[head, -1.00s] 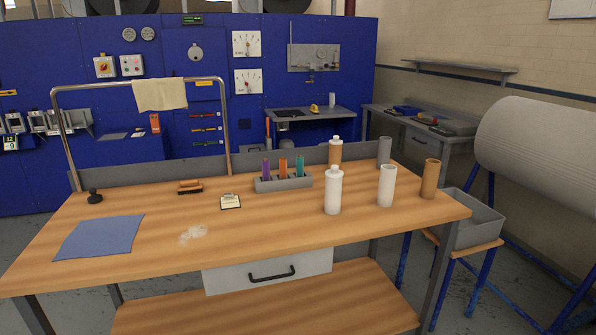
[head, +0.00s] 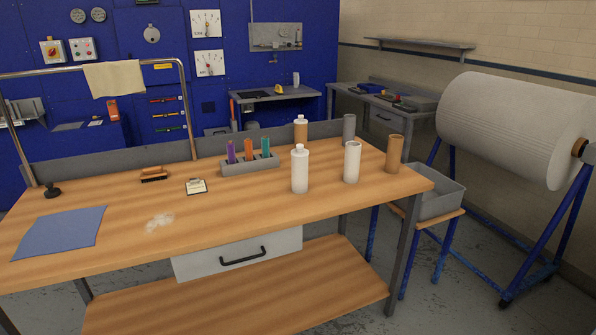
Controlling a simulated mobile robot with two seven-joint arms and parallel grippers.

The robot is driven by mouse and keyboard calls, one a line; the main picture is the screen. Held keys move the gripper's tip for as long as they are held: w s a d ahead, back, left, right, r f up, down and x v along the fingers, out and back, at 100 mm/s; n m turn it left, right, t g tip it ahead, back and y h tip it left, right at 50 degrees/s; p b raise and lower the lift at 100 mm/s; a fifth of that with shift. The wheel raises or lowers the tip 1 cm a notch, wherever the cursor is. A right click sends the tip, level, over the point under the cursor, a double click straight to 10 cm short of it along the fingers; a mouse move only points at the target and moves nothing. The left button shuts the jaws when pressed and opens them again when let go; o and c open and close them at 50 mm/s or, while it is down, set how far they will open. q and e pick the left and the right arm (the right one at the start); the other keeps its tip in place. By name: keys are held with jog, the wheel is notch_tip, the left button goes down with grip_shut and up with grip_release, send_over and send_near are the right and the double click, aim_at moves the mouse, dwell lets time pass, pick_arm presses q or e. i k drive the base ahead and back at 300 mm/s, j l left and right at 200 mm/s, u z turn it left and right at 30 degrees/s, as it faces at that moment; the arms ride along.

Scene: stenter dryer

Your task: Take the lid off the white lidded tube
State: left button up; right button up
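The white lidded tube (head: 300,172) stands upright on the wooden table (head: 230,220), right of the middle. Its small white lid (head: 300,149) sits on top. A brown tube with a white lid (head: 300,131) stands behind it. To its right stand a white tube without a lid (head: 352,162), a grey tube (head: 349,128) and a brown tube (head: 394,154). Neither of my grippers shows in the head view.
A grey rack (head: 250,165) with purple, orange and teal pieces is left of the tubes. A grey bin (head: 438,200) stands right of the table.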

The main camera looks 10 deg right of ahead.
aim_at(299, 165)
jog(key=i+l+u, duration=0.1)
jog(key=u, duration=0.4)
jog(key=l+u, duration=0.25)
jog(key=u, duration=0.25)
jog(key=i+l+u, duration=0.1)
jog(key=l+u, duration=0.15)
jog(key=l, duration=0.3)
jog(key=l+u, duration=0.2)
jog(key=l, duration=0.35)
